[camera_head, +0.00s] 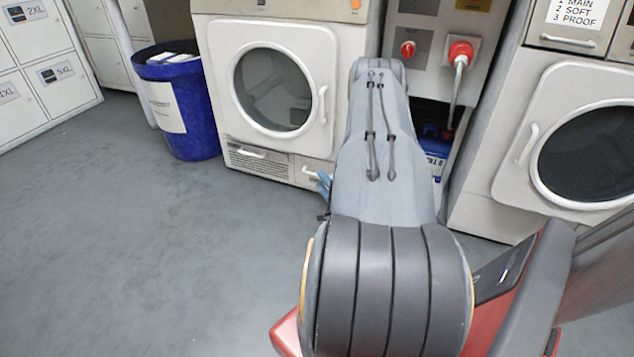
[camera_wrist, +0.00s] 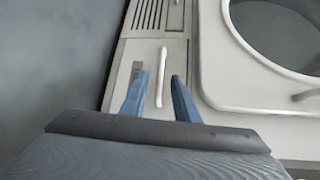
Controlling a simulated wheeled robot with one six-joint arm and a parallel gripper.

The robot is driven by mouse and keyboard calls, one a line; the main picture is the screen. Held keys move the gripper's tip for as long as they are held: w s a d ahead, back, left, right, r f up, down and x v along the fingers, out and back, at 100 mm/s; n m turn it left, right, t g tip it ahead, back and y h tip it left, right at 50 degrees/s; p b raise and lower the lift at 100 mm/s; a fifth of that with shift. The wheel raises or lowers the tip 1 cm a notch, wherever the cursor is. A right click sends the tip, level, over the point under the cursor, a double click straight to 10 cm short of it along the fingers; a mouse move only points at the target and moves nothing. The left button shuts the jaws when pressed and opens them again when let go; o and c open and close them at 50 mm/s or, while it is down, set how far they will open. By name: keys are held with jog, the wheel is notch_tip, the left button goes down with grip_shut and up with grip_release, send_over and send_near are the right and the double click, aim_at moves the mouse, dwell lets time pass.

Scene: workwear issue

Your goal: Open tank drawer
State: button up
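The tank drawer shows in the wrist view as a pale front panel (camera_wrist: 150,52) with a white bar handle (camera_wrist: 163,72) and a small grey label. In the head view its handle (camera_head: 311,173) is at the lower right of the left-hand dryer, partly hidden behind my arm. My gripper (camera_wrist: 160,77) is open, with one blue finger on each side of the handle in the wrist view. I cannot tell whether the fingers touch the handle or how deep they reach. In the head view only a little of my gripper (camera_head: 323,185) shows. The drawer looks closed.
The left dryer (camera_head: 212,80) has a round door above and a vent panel (camera_head: 257,163) beside the drawer. A blue bin (camera_head: 195,115) stands to its left. A second dryer (camera_head: 485,190) is at the right. Grey floor (camera_head: 150,260) is clear at the left.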

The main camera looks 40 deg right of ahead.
jog(key=shift+b+x, duration=0.7)
jog(key=shift+x, duration=1.1)
grip_shut()
